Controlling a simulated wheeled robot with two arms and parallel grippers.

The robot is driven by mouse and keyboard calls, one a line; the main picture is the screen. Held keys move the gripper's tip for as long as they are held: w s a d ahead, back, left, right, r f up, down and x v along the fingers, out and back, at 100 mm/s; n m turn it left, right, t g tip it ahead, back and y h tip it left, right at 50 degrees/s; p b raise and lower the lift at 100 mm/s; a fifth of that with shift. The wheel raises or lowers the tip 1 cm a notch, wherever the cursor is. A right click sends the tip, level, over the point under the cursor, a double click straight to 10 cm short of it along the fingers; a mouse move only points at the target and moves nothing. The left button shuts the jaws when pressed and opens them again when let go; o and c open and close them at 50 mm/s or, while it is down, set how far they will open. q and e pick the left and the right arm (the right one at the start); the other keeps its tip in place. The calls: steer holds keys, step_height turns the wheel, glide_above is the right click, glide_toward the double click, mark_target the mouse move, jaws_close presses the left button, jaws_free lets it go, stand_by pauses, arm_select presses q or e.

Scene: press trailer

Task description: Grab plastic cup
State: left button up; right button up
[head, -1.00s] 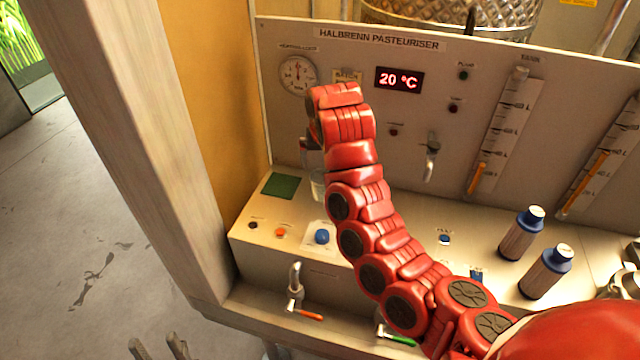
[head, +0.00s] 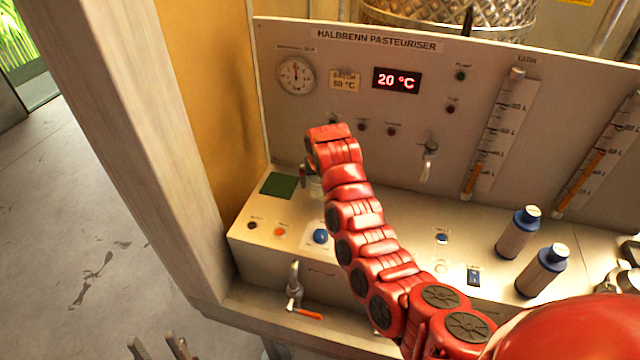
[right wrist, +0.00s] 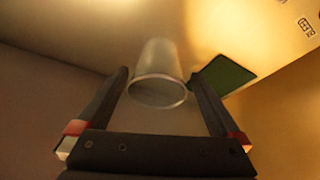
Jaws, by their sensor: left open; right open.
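A clear plastic cup (right wrist: 158,78) stands on the panel ledge in the right wrist view, its round rim facing the camera. In the head view the cup (head: 316,187) is mostly hidden behind my red right arm. My right gripper (right wrist: 159,84) is open, with one dark finger on each side of the cup. I cannot tell whether either finger touches it. In the head view this gripper is largely hidden behind its own arm. My left gripper (head: 160,347) is open and empty at the bottom left edge, far from the cup.
A green pad (head: 279,185) lies beside the cup. A blue button (head: 320,236) and smaller buttons are in front. The upright pasteuriser panel (head: 400,150) with a tap (head: 428,165) stands behind. Two blue-capped bottles (head: 518,233) (head: 542,270) stand at the right.

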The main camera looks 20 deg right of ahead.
steer(key=shift+p+x, duration=0.7)
steer(key=shift+x, duration=1.2)
steer(key=shift+s+d, duration=0.1)
steer(key=shift+s, duration=0.05)
steer(key=shift+c, duration=0.2)
steer(key=c, duration=1.1)
